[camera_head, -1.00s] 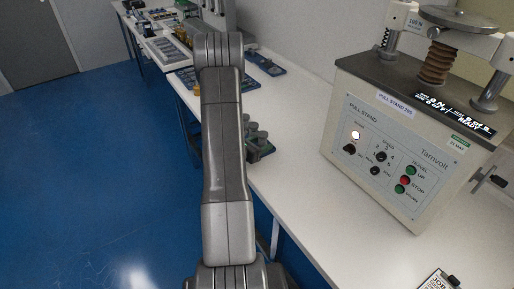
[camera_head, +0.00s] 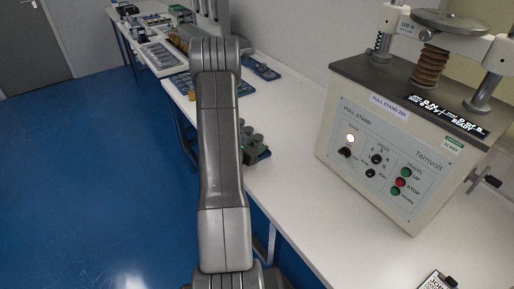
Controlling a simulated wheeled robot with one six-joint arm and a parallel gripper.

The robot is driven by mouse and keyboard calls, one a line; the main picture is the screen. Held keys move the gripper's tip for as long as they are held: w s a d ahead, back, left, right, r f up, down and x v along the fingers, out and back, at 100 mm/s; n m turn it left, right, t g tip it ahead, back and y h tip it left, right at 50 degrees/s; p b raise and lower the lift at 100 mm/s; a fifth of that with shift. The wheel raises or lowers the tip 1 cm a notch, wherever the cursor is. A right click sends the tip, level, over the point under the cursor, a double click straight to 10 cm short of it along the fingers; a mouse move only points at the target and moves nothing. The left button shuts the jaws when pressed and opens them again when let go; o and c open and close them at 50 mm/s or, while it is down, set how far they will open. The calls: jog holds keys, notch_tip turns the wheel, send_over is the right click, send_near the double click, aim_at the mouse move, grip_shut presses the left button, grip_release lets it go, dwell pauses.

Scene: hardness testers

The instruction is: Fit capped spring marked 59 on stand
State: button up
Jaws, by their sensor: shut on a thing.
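The pull stand (camera_head: 385,160) is a beige box with a dark top on the bench at right. No mark 59 is readable.
The white bench (camera_head: 290,190) runs from lower right to the back left. Blue trays (camera_head: 260,68), parts and other equipment lie farther along. Bare bench lies between the capped cylinders and the stand. A clipboard (camera_head: 437,281) lies at the lower right. Blue floor (camera_head: 80,180) is open at left.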

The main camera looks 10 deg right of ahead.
aim_at(257, 138)
jog(key=shift+r+p, duration=1)
jog(key=shift+r, duration=2.2)
